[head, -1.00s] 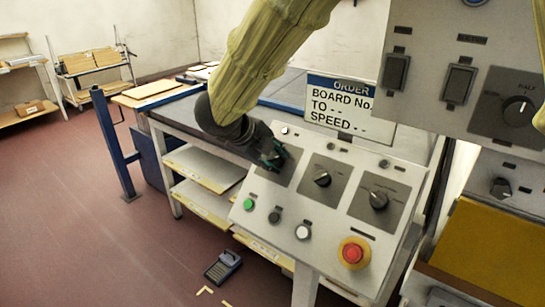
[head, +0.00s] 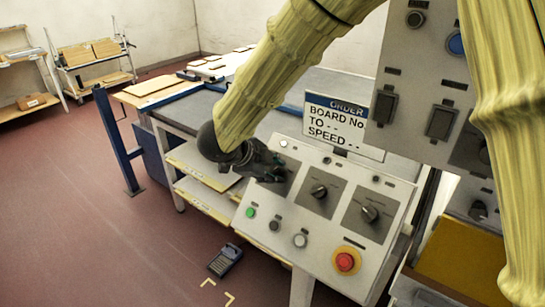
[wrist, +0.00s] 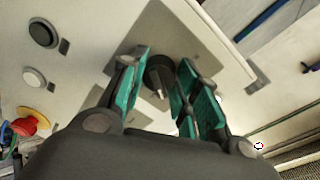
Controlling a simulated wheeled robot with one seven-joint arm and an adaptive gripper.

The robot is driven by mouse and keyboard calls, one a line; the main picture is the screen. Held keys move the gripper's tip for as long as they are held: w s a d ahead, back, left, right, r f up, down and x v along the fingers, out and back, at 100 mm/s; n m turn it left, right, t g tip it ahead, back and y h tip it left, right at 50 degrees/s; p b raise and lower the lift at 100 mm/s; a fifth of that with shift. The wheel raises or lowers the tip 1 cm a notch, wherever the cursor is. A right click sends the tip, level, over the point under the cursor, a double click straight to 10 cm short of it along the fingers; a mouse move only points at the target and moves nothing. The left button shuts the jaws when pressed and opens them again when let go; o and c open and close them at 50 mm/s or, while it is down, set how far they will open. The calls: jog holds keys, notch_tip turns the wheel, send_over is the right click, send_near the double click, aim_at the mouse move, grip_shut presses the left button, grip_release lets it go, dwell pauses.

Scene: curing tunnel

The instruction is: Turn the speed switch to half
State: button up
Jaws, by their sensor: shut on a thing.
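My gripper (head: 268,170) is at the leftmost dial plate of the sloped control panel (head: 262,228). In the wrist view its teal fingers stand on either side of a dark rotary knob (wrist: 158,76) with a pale pointer, and it is shut on that knob. My gripper hides this knob in the head view. A middle knob (head: 319,191) and a right knob (head: 369,213) sit on their own dark plates. The dial labels are too small to read, so I cannot tell which one is the speed switch.
An order sign (head: 345,122) reading "SPEED - -" stands behind the panel. Green, black and white buttons and a red emergency button (head: 345,262) line its lower edge. An upright cabinet (head: 412,95) with switches is at right, partly behind my arm.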

jog(key=n+p, duration=0.1)
jog(key=p, duration=0.1)
jog(key=n+p, duration=0.3)
jog(key=p, duration=0.1)
jog(key=shift+r+n, duration=0.25)
jog(key=shift+n, duration=0.05)
jog(key=shift+f+n+p, duration=0.15)
jog(key=shift+n+p, duration=0.65)
jog(key=shift+p, duration=0.15)
jog(key=shift+f, duration=0.1)
jog(key=o, duration=1)
jog(key=shift+a, duration=0.1)
jog(key=shift+s, duration=0.1)
jog(key=v, duration=1.1)
jog(key=shift+s+a, duration=0.3)
jog(key=shift+s, duration=0.05)
